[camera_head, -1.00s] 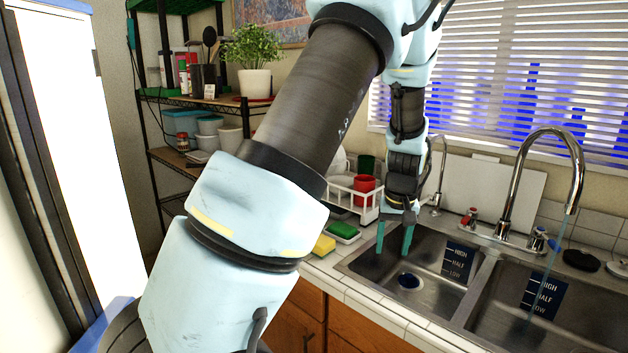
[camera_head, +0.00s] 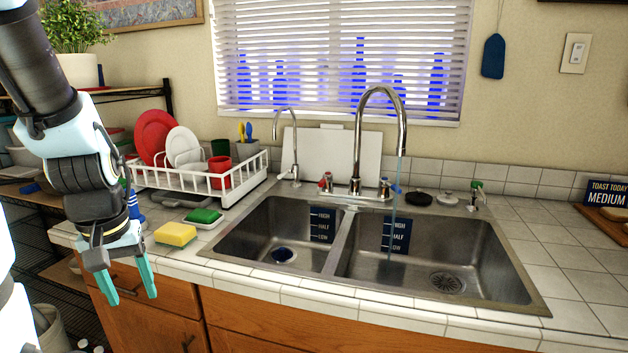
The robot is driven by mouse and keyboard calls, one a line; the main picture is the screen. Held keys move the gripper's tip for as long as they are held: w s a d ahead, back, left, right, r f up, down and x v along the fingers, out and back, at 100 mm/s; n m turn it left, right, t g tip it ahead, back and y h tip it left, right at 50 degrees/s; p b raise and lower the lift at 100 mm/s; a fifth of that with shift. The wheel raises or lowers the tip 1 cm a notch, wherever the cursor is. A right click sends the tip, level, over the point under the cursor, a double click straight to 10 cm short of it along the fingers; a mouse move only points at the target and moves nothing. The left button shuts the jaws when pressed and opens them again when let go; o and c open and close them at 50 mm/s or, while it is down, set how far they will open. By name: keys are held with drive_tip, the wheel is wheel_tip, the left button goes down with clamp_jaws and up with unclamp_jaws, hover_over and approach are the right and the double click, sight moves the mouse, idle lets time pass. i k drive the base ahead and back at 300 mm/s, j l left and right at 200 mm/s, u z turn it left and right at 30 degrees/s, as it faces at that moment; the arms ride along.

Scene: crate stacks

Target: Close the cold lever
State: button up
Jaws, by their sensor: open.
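The cold lever (camera_head: 386,187), with a blue mark, stands just right of the base of the tall chrome faucet (camera_head: 382,100). A thin stream of water (camera_head: 394,205) falls from the spout into the right basin. The hot lever (camera_head: 326,182), with a red mark, stands left of the faucet base. My gripper (camera_head: 128,292) has teal fingers spread apart, pointing down and empty. It is at the left, in front of the counter edge, well away from the cold lever.
The double sink (camera_head: 343,240) is set into the tiled counter (camera_head: 240,283). A thin second faucet (camera_head: 274,125) stands left of the hot lever.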

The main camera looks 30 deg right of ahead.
sight(383, 182)
drive_tip(key=k+l, duration=0.1)
drive_tip(key=l, duration=0.8)
drive_tip(key=k+l+z, duration=0.1)
drive_tip(key=l, duration=0.3)
drive_tip(key=k, duration=0.05)
